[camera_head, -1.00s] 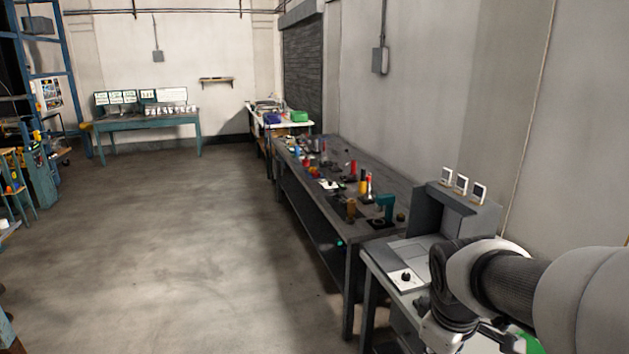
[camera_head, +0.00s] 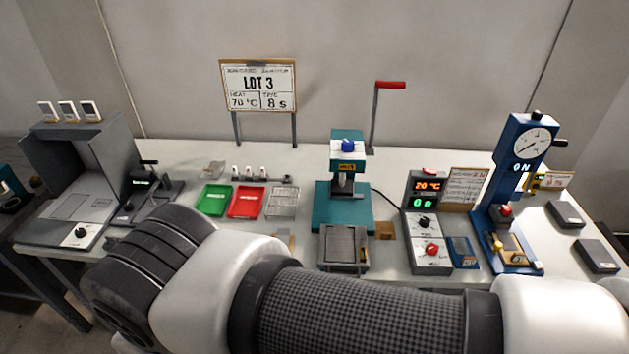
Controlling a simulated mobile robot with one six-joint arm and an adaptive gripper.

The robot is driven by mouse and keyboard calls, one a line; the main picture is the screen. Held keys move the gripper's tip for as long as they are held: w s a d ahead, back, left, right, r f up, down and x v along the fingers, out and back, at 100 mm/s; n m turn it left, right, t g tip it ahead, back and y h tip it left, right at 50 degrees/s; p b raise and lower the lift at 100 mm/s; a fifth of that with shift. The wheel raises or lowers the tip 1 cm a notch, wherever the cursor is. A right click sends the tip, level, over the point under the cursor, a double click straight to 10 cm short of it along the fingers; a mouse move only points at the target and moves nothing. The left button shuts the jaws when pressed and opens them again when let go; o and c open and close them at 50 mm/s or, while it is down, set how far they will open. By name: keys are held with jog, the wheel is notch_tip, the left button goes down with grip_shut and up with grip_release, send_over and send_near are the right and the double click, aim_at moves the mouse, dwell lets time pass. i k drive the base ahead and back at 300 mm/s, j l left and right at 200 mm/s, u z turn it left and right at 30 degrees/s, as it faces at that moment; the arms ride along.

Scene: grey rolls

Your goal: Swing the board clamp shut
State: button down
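I cannot tell for sure which part is the board clamp. A teal press (camera_head: 343,200) with a blue knob on top stands mid-bench, a metal plate fixture (camera_head: 343,248) at its front. A blue stand (camera_head: 512,200) with a round gauge, an "ON" display and a small yellow part at its base stands on the right. A small black device (camera_head: 146,190) with a handle is on the left. My arm crosses the bottom of the view, in front of the bench's near edge. My gripper is not in view.
The white bench (camera_head: 400,165) also holds a grey hood (camera_head: 75,165), a green tray (camera_head: 214,200), a red tray (camera_head: 247,202), a wire rack (camera_head: 283,202), a control box (camera_head: 428,225) reading 20 °C, and dark blocks (camera_head: 566,214). A sign (camera_head: 259,87) reads LOT 3, 70 °C, 8 s.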

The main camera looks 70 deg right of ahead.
aim_at(498, 245)
jog(key=z, duration=3.75)
jog(key=i+l, duration=0.1)
jog(key=i, duration=0.3)
jog(key=i+l+u, duration=0.1)
jog(key=i, duration=0.3)
jog(key=i+l, duration=0.2)
jog(key=i, duration=0.2)
jog(key=u, duration=0.05)
